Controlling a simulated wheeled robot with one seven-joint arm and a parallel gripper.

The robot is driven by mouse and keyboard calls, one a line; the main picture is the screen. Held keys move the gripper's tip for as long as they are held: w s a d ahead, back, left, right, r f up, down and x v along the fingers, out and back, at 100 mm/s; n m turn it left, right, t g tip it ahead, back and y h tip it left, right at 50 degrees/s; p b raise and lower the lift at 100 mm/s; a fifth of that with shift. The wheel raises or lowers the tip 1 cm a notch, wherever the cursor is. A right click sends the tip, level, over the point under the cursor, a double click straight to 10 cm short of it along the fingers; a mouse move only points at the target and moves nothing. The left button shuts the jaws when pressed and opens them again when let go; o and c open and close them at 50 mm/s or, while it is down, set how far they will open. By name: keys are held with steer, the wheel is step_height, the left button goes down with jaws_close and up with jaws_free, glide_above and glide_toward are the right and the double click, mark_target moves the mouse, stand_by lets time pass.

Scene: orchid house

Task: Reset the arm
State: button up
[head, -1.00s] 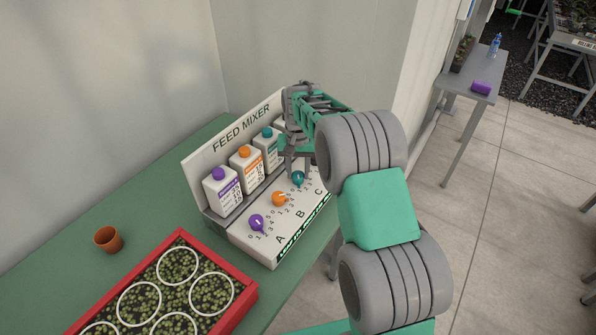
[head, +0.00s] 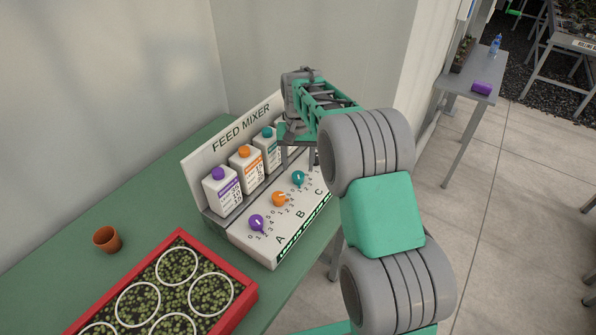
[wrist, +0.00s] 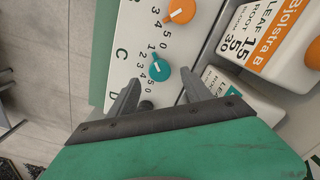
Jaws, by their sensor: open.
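My gripper (head: 298,160) is open and empty, above the right part of the feed mixer (head: 273,255). In the wrist view, my gripper's two fingers (wrist: 158,98) stand apart, with the teal knob C (wrist: 161,71) just beyond their tips. The teal knob also shows clear of the fingers in the head view (head: 298,178). The orange knob B (head: 279,198) and the purple knob A (head: 257,222) are to its left on the sloped panel. My arm hides the right end of the mixer.
Bottles with purple, orange and teal caps (head: 245,165) stand along the mixer's back. A red tray of seedlings (head: 232,306) and a terracotta pot (head: 107,239) sit on the green bench (head: 150,190). A grey side table (head: 462,73) stands at the right.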

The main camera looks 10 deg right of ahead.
steer(key=shift+r, duration=2)
steer(key=shift+s+r, duration=0.1)
steer(key=s+r+n+t, duration=0.2)
steer(key=s+r, duration=0.5)
steer(key=s, duration=0.6)
steer(key=s+f+n+t, duration=0.1)
steer(key=s+f, duration=0.2)
steer(key=s, duration=1)
steer(key=shift+s+f+t, duration=0.3)
steer(key=shift+s+f, duration=0.05)
steer(key=shift+c, duration=0.4)
